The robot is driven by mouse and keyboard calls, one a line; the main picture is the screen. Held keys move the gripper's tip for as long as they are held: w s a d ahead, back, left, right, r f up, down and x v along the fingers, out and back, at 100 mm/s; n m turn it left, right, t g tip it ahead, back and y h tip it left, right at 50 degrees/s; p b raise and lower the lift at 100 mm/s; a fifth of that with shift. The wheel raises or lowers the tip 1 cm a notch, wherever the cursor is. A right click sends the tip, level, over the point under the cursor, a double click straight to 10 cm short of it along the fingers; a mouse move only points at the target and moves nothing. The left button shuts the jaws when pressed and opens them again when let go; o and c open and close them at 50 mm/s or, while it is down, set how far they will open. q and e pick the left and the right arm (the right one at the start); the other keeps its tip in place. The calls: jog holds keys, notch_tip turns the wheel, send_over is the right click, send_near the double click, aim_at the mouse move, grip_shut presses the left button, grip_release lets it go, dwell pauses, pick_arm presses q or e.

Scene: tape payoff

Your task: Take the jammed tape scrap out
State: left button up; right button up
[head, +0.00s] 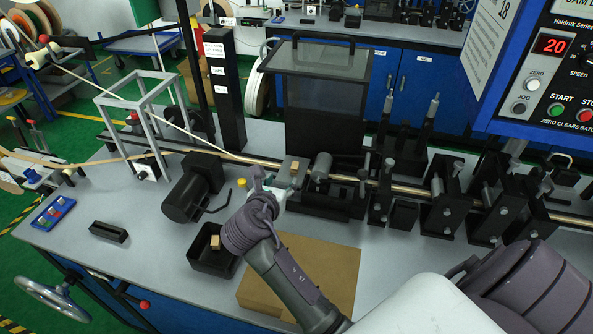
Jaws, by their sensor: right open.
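My right gripper (262,179) is over the bench, in front of the tape line and just left of the dark clamp block with a grey cylinder (321,168). It is seen from behind and small, and its jaws are open. The tan tape (262,160) runs from the left into this block and out to the right through the black stands. I cannot make out a jammed scrap for certain; the gripper and block hide part of the tape there. A small tan piece (215,242) lies in the black bin (198,262). My left gripper is not in view.
A raised dark guard panel (325,112) stands behind the block. A black motor (192,190) and a black post (224,95) are to the left. A brown board (340,262) lies under my forearm. A control box (540,75) hangs at upper right.

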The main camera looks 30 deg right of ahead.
aim_at(293, 168)
jog(key=x, duration=0.8)
jog(key=shift+f+p, duration=0.1)
jog(key=shift+p, duration=0.3)
jog(key=shift+p+x, duration=0.35)
jog(key=shift+x, duration=2.85)
jog(key=shift+s+a+f, duration=0.1)
jog(key=shift+f, duration=0.1)
jog(key=shift+c, duration=0.3)
jog(key=shift+c, duration=1.3)
jog(key=c, duration=0.5)
